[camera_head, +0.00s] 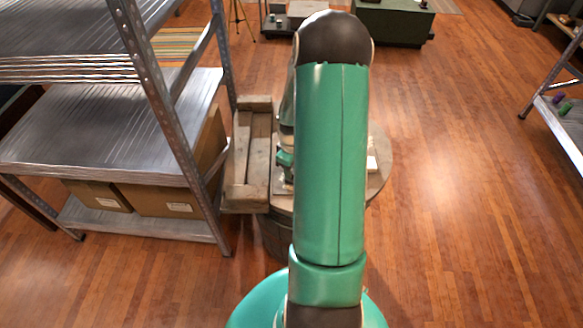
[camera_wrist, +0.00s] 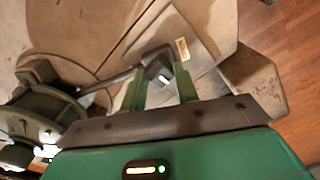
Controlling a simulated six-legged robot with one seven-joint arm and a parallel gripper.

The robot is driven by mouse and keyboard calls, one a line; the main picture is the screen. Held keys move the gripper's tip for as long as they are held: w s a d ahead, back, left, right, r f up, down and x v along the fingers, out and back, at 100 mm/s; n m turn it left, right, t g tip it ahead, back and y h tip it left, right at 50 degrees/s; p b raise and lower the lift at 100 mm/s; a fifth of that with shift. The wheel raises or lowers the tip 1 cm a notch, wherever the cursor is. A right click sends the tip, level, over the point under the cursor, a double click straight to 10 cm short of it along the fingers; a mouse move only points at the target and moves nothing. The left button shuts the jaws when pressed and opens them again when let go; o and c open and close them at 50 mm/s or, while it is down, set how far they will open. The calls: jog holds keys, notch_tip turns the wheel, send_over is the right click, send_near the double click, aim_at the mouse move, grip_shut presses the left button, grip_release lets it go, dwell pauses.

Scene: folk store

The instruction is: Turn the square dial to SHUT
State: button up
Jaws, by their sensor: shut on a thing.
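The square dial (camera_wrist: 156,68) is a dark block with a small white mark, seen in the wrist view on a flat plate over a round wooden top. My gripper (camera_wrist: 162,76) has its two green fingers on either side of the dial and is shut on it. A dark bar runs from the dial to the left. A small pale label (camera_wrist: 183,48) is on the plate beyond the dial; I cannot read it. In the head view my arm hides the dial and most of the round top (camera_head: 380,165).
A dark green valve-like fitting (camera_wrist: 45,95) stands close left of my gripper in the wrist view. In the head view a wooden crate (camera_head: 258,105) sits at the left of the round top, beside a metal shelf (camera_head: 110,120).

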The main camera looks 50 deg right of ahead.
jog(key=m, duration=0.4)
jog(key=shift+m, duration=0.4)
dwell(0.4)
jog(key=o, duration=1)
jog(key=shift+c, duration=0.2)
notch_tip(320, 180, up, 14)
